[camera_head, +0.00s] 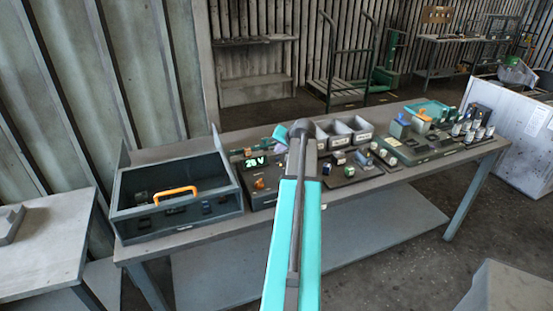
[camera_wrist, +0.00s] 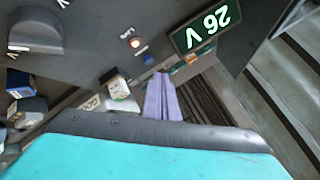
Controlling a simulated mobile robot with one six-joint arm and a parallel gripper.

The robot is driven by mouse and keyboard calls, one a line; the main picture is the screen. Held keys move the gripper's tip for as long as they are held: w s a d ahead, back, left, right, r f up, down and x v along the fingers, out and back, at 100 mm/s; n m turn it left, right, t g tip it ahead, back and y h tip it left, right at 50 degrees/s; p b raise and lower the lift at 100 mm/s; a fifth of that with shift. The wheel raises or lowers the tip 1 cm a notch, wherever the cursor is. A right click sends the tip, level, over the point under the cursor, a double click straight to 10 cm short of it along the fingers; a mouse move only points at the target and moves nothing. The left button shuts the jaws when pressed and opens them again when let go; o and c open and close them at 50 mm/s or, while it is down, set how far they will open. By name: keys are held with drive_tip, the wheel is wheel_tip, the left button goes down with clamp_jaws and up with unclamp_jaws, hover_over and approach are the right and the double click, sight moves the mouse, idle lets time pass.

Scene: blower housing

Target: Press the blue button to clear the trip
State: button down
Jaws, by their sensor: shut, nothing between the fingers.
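A dark panel carries a display (camera_wrist: 208,30) reading 26 V in green-white digits, upside down in the wrist view. It also shows in the head view (camera_head: 256,162), left of my arm. A small blue button (camera_wrist: 148,59) sits on the panel, just beyond my fingertips. A round light with a pale centre and orange-red rim (camera_wrist: 134,42) is close by it. My gripper (camera_wrist: 160,76) is shut and empty, its lavender fingers pointing at the panel near the blue button. I cannot tell whether they touch it. In the head view my arm hides the button and the fingers.
An open dark box with an orange handle (camera_head: 176,191) stands left of the panel. Grey bins (camera_head: 345,129), small blocks and a tray of bottles (camera_head: 470,129) fill the bench (camera_head: 200,237) to the right. An orange knob (camera_head: 259,183) stands on the panel.

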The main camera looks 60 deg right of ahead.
drive_tip(key=shift+r+p, duration=0.95)
drive_tip(key=shift+r, duration=1.25)
drive_tip(key=shift+s+f, duration=0.1)
drive_tip(key=shift+s, duration=0.05)
